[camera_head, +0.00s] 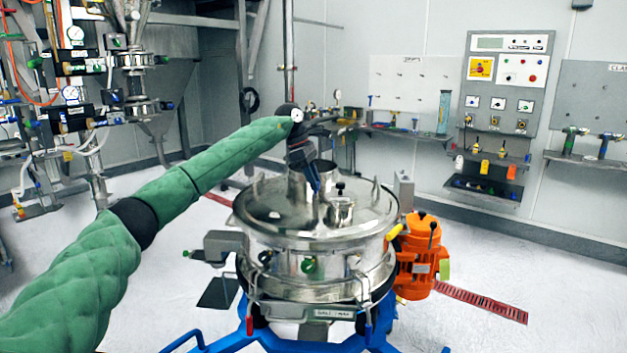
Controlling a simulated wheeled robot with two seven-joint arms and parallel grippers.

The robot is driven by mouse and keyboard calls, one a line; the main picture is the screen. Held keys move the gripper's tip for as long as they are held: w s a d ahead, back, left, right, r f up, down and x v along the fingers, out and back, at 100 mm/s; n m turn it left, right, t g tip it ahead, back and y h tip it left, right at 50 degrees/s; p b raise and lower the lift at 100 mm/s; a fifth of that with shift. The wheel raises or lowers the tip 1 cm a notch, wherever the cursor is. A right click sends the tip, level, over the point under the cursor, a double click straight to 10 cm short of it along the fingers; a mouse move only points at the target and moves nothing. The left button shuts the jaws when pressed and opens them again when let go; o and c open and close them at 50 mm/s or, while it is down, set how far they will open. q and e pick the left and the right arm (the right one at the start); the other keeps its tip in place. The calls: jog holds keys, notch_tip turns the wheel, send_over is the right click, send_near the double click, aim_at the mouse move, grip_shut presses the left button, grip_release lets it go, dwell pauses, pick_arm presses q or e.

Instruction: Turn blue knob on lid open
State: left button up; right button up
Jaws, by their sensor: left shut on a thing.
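The powder sifter (318,245) is a round steel vessel in the middle of the view. Its shiny lid (262,208) has several ports and small fittings on top. My left gripper (314,186) points down from the end of the green-sleeved arm onto the middle of the lid. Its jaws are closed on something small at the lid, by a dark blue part. I take this to be the blue knob, but the gripper mostly hides it and its turn angle cannot be told. My right gripper is not in view.
The sifter stands on a blue frame (270,340), with an orange motor (417,262) at its right side. A small black-knobbed port (340,208) stands close right of the gripper. Pipework (135,85) is at the left. A control panel (508,80) hangs on the back wall.

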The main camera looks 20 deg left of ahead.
pick_arm(q)
jog(key=o, duration=1)
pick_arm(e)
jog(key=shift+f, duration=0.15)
pick_arm(q)
jog(key=shift+a+r, duration=0.15)
jog(key=shift+r, duration=0.2)
jog(key=b+v, duration=0.2)
jog(key=v, duration=0.5)
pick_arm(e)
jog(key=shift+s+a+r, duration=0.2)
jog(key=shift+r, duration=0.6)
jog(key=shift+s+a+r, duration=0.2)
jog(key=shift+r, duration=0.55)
pick_arm(q)
jog(key=shift+w, duration=0.1)
